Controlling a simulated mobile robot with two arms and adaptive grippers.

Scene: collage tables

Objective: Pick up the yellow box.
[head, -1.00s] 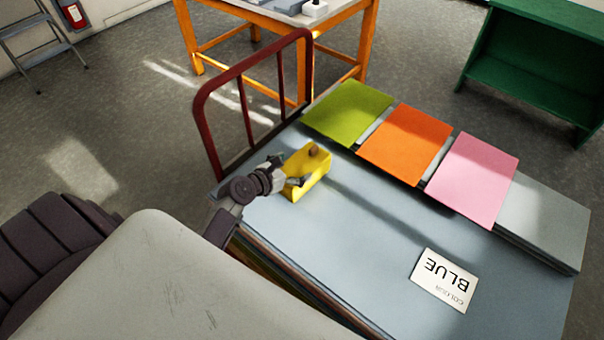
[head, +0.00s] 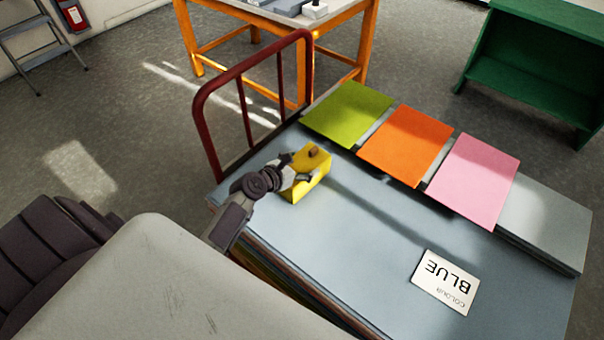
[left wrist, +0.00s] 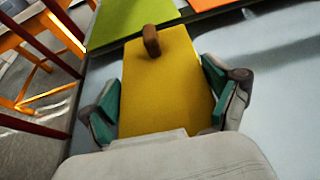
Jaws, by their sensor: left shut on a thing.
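The yellow box (head: 312,162) is at the far left of the grey-blue stack top, near the red rail, with a small brown knob on its top. It fills the middle of the left wrist view (left wrist: 165,85). My left gripper (head: 294,184) is shut on the box. In the left wrist view its green-padded fingers (left wrist: 161,100) lie along the box's two sides. I cannot tell whether the box rests on the surface or is slightly above it. My right gripper is not in view.
Green (head: 347,112), orange (head: 405,145) and pink (head: 472,180) sheets lie along the back. A red rail (head: 202,110) stands at the left end. A card reading BLUE (head: 445,281) lies front right. The middle of the top is clear.

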